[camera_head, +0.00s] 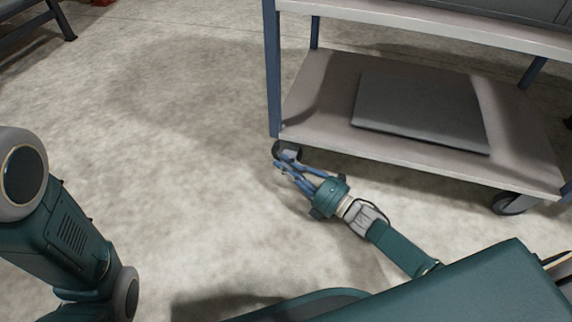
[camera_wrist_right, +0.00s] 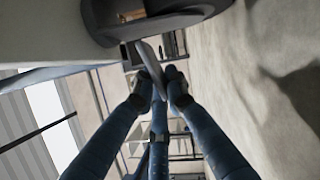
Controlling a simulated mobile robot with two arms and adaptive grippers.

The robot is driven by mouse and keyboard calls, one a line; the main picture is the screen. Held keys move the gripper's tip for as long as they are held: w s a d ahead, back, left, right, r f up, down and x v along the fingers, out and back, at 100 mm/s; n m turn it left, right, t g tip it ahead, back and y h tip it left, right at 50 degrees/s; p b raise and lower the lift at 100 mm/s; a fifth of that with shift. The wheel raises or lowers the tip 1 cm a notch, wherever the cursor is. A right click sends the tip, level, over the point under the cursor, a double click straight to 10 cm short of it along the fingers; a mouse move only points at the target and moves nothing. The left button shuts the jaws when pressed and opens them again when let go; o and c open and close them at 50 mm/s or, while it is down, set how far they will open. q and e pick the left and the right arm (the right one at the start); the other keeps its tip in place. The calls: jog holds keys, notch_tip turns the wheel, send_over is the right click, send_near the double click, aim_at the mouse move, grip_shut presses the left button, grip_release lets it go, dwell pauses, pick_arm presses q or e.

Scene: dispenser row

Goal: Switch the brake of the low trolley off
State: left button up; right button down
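The trolley (camera_head: 360,143) has blue posts, a pale lower shelf and dark caster wheels, and stands at the upper right of the head view. Its near left caster (camera_head: 287,150) also shows at the top of the right wrist view (camera_wrist_right: 165,22). A thin grey brake lever (camera_wrist_right: 152,68) sticks out from this caster. My right gripper (camera_head: 280,161) reaches the caster low over the floor. In the wrist view its blue fingertips (camera_wrist_right: 158,80) lie on both sides of the lever, closed in on it. My left gripper is not in view.
A flat grey panel (camera_head: 420,112) lies on the lower shelf. Another caster (camera_head: 509,203) stands at the right. The concrete floor (camera_head: 150,110) left of the trolley is clear. A dark frame leg (camera_head: 62,20) shows at the top left.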

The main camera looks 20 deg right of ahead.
jog(key=shift+r+p, duration=0.3)
jog(key=shift+p, duration=0.35)
notch_tip(320, 180, up, 2)
jog(key=m+p, duration=0.2)
jog(key=p, duration=0.2)
jog(key=m+g+h+p, duration=0.1)
jog(key=m+p, duration=0.1)
jog(key=p, duration=0.2)
jog(key=shift+g, duration=0.3)
jog(key=shift+w+d+r+m+p, duration=0.1)
jog(key=shift+m+p, duration=0.7)
jog(key=shift+p, duration=0.15)
jog(key=c, duration=1.8)
grip_release()
jog(key=shift+o, duration=0.2)
jog(key=shift+d, duration=0.1)
jog(key=v, duration=1.2)
jog(key=shift+r, duration=0.3)
